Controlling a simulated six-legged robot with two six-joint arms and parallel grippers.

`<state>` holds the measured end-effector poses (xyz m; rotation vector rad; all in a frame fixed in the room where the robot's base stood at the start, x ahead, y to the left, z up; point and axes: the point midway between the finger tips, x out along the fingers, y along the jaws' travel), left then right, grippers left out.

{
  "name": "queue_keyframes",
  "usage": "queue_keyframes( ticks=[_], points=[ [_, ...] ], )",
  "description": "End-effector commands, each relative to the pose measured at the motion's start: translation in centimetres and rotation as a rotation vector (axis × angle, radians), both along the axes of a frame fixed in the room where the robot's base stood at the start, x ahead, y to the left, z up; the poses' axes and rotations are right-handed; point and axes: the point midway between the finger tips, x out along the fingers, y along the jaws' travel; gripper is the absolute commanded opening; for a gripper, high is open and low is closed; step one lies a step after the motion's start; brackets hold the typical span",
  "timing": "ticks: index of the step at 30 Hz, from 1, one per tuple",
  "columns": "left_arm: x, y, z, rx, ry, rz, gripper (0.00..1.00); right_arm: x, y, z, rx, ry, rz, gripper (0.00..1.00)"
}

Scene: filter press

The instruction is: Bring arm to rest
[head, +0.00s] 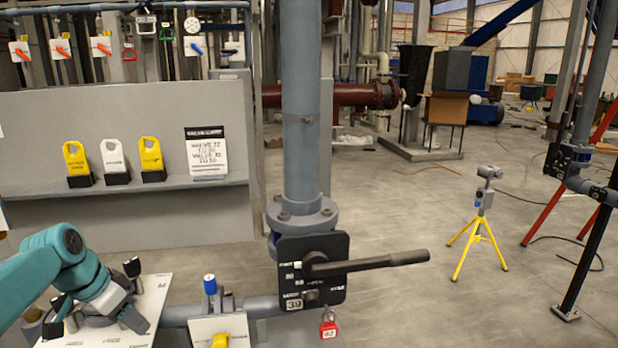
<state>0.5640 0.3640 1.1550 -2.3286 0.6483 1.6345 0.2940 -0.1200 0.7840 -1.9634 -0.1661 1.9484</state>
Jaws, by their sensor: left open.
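My left arm comes in from the left edge, teal with a grey gripper. My left gripper (97,320) points downward over a white labelled panel (150,300) at the lower left. Its fingers are spread and I see nothing held between them. Dark knobs on the panel show close beside the gripper; I cannot tell whether it touches them. My right gripper is not in view.
A grey vertical pipe (301,120) stands mid-view, with a black valve plate (312,275) and a long black lever (380,262) sticking out right. A red padlock (328,328) hangs below. A yellow tripod (479,235) stands on open floor at right.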

Motion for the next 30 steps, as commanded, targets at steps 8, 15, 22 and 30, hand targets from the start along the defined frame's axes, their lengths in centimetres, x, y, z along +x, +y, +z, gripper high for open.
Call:
queue_keyframes(
  ticks=[8, 15, 22, 30],
  points=[
    [0.8, -4.9, -11.1, -0.057, 0.079, 0.089, 0.45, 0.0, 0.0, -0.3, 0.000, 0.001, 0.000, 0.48],
    [-4.7, -13.5, -26.4, -0.134, 0.209, 0.253, 0.45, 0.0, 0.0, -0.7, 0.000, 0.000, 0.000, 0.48],
    [-17.5, -21.3, -36.4, -0.190, 0.350, 0.446, 0.45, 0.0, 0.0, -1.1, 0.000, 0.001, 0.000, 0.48],
    [-26.7, -24.3, -38.3, -0.212, 0.427, 0.579, 0.45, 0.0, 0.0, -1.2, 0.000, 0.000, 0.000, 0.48]
  ],
)
